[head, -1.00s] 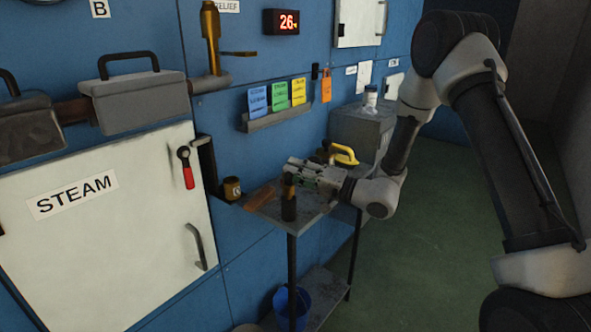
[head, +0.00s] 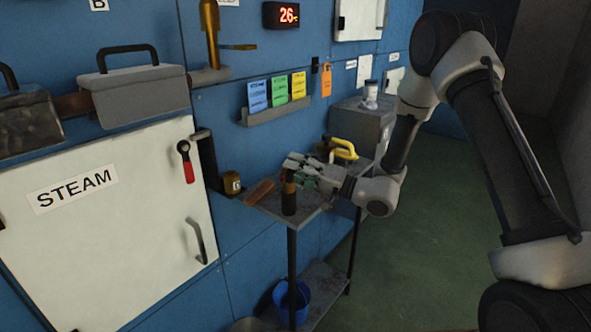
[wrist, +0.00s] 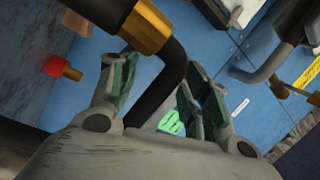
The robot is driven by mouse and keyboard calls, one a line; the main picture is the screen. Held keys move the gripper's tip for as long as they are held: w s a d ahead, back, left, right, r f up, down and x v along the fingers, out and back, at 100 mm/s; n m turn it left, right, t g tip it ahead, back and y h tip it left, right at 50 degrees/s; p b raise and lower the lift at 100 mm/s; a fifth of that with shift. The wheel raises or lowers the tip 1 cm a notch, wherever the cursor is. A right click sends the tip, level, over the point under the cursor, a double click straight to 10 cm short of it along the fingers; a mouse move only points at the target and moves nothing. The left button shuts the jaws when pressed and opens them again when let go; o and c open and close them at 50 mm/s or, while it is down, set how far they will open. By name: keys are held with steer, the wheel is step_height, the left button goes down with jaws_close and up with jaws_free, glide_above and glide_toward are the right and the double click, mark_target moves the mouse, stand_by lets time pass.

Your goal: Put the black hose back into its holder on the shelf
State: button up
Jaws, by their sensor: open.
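A dark upright piece with a brown band, apparently the black hose (head: 289,200), stands at the near edge of the small metal shelf table (head: 270,212). In the wrist view a bent black tube (wrist: 172,72) with a brass fitting (wrist: 150,27) runs between my fingers. My gripper (head: 297,172) is open, with its green-padded fingers at the top of the dark piece in the head view. In the wrist view my gripper (wrist: 160,78) has one finger on each side of the tube. Whether they touch it is unclear. I cannot make out the holder.
A brown block (head: 260,191) lies on the shelf table, and a brass-coloured cup (head: 232,183) is to its left. A yellow-handled item (head: 343,150) is behind my gripper. A blue bucket (head: 290,302) is below. The white STEAM door (head: 110,245) is at left; green floor is open at right.

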steer(key=v, duration=1.1)
steer(key=shift+s+d, duration=0.2)
steer(key=shift+d, duration=0.15)
